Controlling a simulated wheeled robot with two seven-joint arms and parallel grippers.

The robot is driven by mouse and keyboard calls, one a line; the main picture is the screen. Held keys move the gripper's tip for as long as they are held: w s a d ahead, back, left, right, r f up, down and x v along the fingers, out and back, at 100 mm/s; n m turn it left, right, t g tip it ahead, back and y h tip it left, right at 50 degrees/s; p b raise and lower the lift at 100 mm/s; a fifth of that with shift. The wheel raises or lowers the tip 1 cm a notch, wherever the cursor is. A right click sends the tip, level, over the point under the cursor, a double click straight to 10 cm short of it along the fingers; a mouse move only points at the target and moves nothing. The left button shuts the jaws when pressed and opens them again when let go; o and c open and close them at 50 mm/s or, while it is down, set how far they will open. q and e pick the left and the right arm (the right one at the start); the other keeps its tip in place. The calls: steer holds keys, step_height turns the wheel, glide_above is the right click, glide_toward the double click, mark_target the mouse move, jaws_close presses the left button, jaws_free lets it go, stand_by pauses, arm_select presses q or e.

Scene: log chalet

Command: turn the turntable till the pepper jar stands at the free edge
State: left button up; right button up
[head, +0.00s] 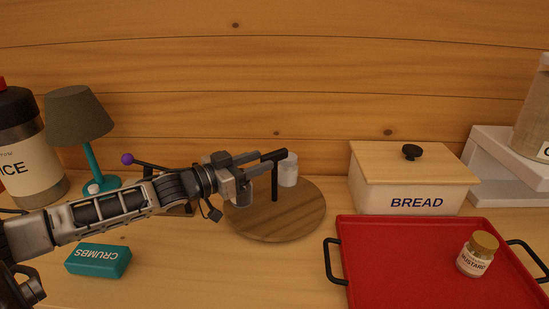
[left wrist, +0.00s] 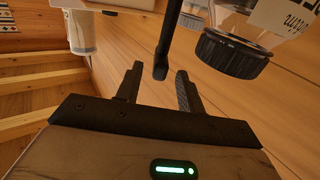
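The round wooden turntable (head: 295,222) stands on the counter in the middle of the head view. A dark upright peg (head: 275,182) rises from it, and a pale jar (head: 288,170) stands behind the peg. Another glassy jar (head: 244,197) is mostly hidden behind my left gripper (head: 279,156). In the left wrist view the gripper (left wrist: 158,82) is open, with the dark rod's end (left wrist: 161,70) between its fingers, seemingly untouched. A clear jar with a black lid (left wrist: 230,54) shows there at upper right. I cannot tell which jar is pepper. My right gripper is out of view.
A teal lamp (head: 98,165), the CRUMBS box (head: 98,261) and a large dark-lidded canister (head: 28,160) stand left. The bread box (head: 405,190) is right of the turntable. A red tray (head: 400,265) with a mustard jar (head: 477,256) lies in front. Counter before the turntable is clear.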

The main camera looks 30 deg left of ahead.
mark_target(287, 151)
arm_select(q)
steer(key=shift+p+x, duration=0.3)
steer(key=shift+x, duration=2.35)
jaws_close()
